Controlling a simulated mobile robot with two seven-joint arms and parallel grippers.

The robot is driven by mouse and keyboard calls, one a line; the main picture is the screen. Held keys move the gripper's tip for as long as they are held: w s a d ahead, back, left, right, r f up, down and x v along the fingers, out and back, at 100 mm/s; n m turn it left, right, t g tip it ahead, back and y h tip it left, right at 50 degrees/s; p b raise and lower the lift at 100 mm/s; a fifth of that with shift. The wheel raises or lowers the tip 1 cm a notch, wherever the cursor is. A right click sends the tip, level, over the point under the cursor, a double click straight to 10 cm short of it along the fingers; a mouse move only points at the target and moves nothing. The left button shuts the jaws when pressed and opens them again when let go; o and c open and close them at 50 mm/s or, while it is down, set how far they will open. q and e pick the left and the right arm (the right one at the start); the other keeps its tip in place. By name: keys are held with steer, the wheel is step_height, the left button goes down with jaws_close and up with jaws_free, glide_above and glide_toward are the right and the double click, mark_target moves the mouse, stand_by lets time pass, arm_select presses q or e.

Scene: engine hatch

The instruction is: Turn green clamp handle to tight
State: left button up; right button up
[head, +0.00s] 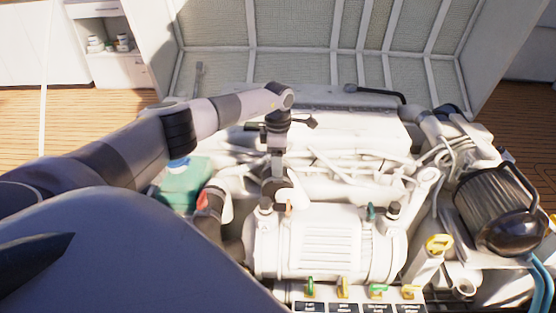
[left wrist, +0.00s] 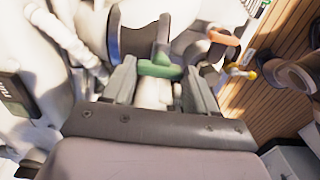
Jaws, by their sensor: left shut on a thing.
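The green clamp handle (left wrist: 158,69) lies crosswise between the two fingertips of my left gripper (left wrist: 160,82) in the left wrist view. The gripper is shut on it. A dark clamp band sits just behind the handle. In the head view my left gripper (head: 274,180) points down over the engine, behind the white cylinder; the handle it holds cannot be made out there. My right gripper is not in view.
An orange handle (left wrist: 222,37) is close beside the right finger. The white ribbed cylinder (head: 327,245) stands in front, with several green and yellow handles above labels (head: 345,306) below it.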

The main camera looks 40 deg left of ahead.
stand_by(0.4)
arm_select(q)
steer(key=o, duration=1.1)
steer(key=shift+c, duration=0.2)
step_height(320, 180, up, 6)
steer(key=shift+r+p, duration=0.25)
steer(key=shift+p, duration=0.9)
steer(key=shift+r, duration=0.4)
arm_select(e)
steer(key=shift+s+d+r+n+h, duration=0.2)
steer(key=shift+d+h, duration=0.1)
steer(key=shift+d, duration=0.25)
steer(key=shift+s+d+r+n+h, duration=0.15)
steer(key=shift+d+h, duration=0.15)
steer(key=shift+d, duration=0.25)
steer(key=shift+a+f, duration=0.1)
